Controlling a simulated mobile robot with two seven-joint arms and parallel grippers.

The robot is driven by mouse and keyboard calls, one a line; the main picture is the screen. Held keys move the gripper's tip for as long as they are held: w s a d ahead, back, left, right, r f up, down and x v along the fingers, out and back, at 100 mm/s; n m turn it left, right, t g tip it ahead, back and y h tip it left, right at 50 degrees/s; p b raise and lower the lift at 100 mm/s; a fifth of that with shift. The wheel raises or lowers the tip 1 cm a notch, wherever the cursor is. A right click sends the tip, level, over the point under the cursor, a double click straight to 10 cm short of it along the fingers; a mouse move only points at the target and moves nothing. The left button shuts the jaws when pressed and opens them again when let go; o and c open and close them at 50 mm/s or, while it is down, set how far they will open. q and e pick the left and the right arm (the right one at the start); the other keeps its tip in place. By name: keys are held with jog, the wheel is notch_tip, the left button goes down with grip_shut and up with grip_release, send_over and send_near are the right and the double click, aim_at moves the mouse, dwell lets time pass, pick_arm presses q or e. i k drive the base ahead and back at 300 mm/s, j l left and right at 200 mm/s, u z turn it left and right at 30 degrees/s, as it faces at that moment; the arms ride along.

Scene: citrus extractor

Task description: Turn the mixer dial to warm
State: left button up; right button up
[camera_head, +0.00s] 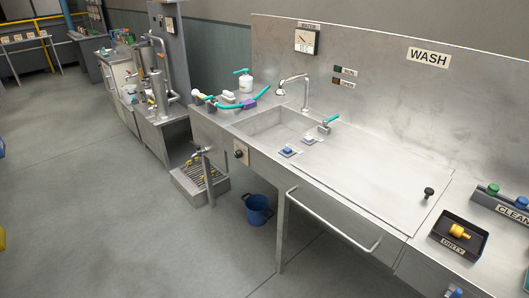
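A steel wash station with a sink (266,124) stands at the right. A small plate with a dark round knob (240,153) is on the front face below the sink's left end; it looks like the mixer dial, but its markings are too small to read. A square white gauge (306,41) with a label above it hangs on the back panel. A curved tap (294,84) rises behind the sink. Neither of my grippers shows in this view.
A drain grate stand (202,181) with yellow items and a blue bucket (258,209) stand on the floor below the sink. A bar handle (340,222) juts from the station's front. A black DIRTY tray (458,238) sits at right. The grey floor (110,220) at left is clear.

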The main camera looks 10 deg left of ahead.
aim_at(238, 154)
jog(key=i+j+z, duration=0.1)
jog(key=j, duration=0.25)
jog(key=i+j+z, duration=0.15)
jog(key=j, duration=0.2)
jog(key=i+j+z, duration=0.1)
jog(key=j, duration=0.25)
jog(key=i+j+z, duration=0.15)
jog(key=j, duration=0.2)
jog(key=i+j+z, duration=0.1)
jog(key=j, duration=0.3)
jog(key=i+j, duration=0.1)
jog(key=j, duration=0.4)
jog(key=i+j, duration=0.15)
jog(key=j, duration=0.3)
jog(key=i+j, duration=0.1)
jog(key=j, duration=0.4)
jog(key=i+j+z, duration=0.1)
jog(key=j, duration=0.4)
jog(key=i+j, duration=0.1)
jog(key=j, duration=0.35)
jog(key=i+j, duration=0.1)
jog(key=j, duration=0.4)
jog(key=i+j, duration=0.1)
jog(key=j, duration=0.4)
jog(key=z, duration=0.05)
